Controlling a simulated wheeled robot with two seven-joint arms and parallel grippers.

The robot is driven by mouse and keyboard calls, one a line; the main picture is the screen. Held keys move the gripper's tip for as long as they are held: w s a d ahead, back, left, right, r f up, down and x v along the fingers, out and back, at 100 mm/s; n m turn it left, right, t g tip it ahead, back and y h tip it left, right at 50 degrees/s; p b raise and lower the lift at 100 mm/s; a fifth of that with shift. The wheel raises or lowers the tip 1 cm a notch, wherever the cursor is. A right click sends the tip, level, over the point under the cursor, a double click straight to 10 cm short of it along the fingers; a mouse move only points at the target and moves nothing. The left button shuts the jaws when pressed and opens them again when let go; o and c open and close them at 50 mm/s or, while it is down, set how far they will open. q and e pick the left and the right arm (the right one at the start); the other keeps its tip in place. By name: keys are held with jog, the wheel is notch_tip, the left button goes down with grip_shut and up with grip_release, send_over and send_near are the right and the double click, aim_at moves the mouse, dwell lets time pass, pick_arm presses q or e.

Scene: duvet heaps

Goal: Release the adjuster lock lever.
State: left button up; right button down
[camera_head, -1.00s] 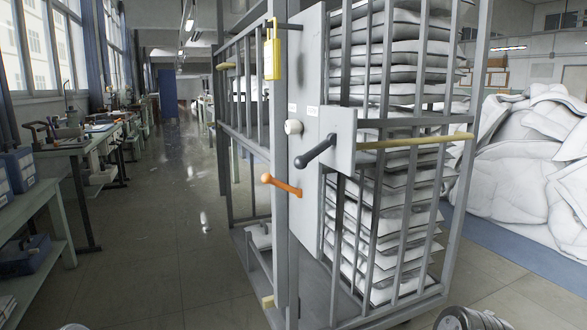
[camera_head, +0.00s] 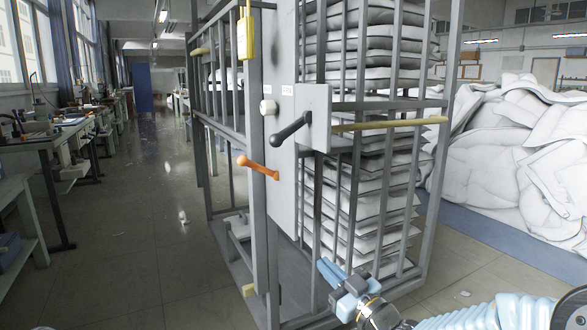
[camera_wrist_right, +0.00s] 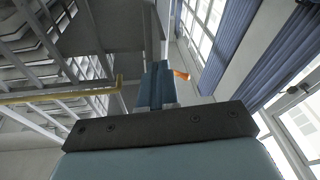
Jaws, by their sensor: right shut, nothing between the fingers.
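A tall grey barred cage (camera_head: 283,200) carries two levers on its front post and plate. An orange lever (camera_head: 258,168) points left and slightly up; its end also shows in the right wrist view (camera_wrist_right: 181,75). A black lever (camera_head: 290,129) sits higher on a grey plate, angled down-left. I cannot tell by label which is the adjuster lock. My right gripper (camera_head: 328,271) is low in front of the cage, below and right of the orange lever, apart from both levers. Its blue fingers (camera_wrist_right: 160,85) are shut and empty. My left gripper is out of view.
A yellow bar (camera_head: 390,124) crosses the cage front. Folded duvets (camera_head: 365,65) fill the cage; a duvet heap (camera_head: 500,170) lies right.

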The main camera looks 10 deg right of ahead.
aim_at(282, 143)
jog(key=s+r+n+y, duration=0.4)
jog(key=r, duration=0.4)
jog(key=s+r+n+y, duration=0.5)
jog(key=r, duration=0.4)
jog(key=shift+b, duration=0.3)
jog(key=p+x, duration=0.4)
jog(key=x, duration=1)
jog(key=shift+a+f, duration=0.1)
jog(key=shift+f, duration=0.05)
